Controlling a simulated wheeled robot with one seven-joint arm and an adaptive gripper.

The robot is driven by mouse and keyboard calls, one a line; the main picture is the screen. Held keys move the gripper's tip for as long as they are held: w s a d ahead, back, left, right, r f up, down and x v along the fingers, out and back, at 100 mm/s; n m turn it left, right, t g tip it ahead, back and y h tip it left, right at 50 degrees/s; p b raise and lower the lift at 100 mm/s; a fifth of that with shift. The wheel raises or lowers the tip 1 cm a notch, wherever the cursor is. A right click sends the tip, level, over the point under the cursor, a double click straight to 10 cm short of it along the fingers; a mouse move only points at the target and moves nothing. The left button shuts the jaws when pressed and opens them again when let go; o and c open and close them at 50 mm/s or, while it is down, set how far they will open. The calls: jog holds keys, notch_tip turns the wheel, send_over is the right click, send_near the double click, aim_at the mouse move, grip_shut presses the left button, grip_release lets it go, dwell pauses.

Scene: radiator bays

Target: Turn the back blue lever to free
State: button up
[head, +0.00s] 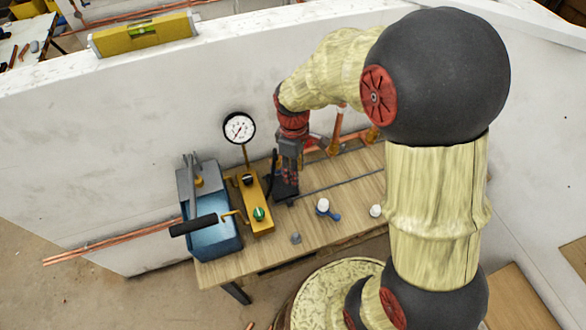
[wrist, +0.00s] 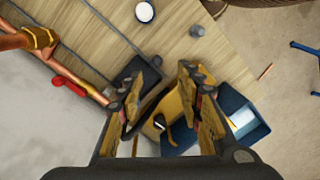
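A white round cap with a dark blue rim (wrist: 145,12) shows at the top of the wrist view. My gripper (head: 286,185) points down over the bench beside the brass block. Its two fingers (wrist: 168,100) stand apart in the wrist view, with nothing seen between them but the brass block and bench beyond.
A blue pump tank (head: 215,240) with a black handle stands left, beside a brass block (head: 262,226) carrying a gauge (head: 239,128). Copper pipes (head: 335,125) run along the white wall; a red lever (wrist: 68,88) sits by one. A small grey piece (head: 296,238) and another white cap (head: 376,210) are on the bench.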

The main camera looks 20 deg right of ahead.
jog(key=w+n, duration=0.2)
jog(key=n, duration=0.1)
jog(key=w+f+n, duration=0.1)
jog(key=w+n, duration=0.1)
jog(key=w+f+n, duration=0.1)
jog(key=w+n, duration=0.1)
jog(key=n, duration=0.1)
jog(key=shift+w+d+f+n+t, duration=0.15)
jog(key=shift+d+n+t, duration=0.15)
jog(key=shift+t, duration=0.1)
jog(key=n, duration=0.2)
jog(key=shift+w+n, duration=0.15)
jog(key=shift+n, duration=0.25)
jog(key=shift+f+b, duration=0.45)
jog(key=shift+f, duration=3.45)
jog(key=shift+c, duration=0.8)
jog(key=c, duration=0.8)
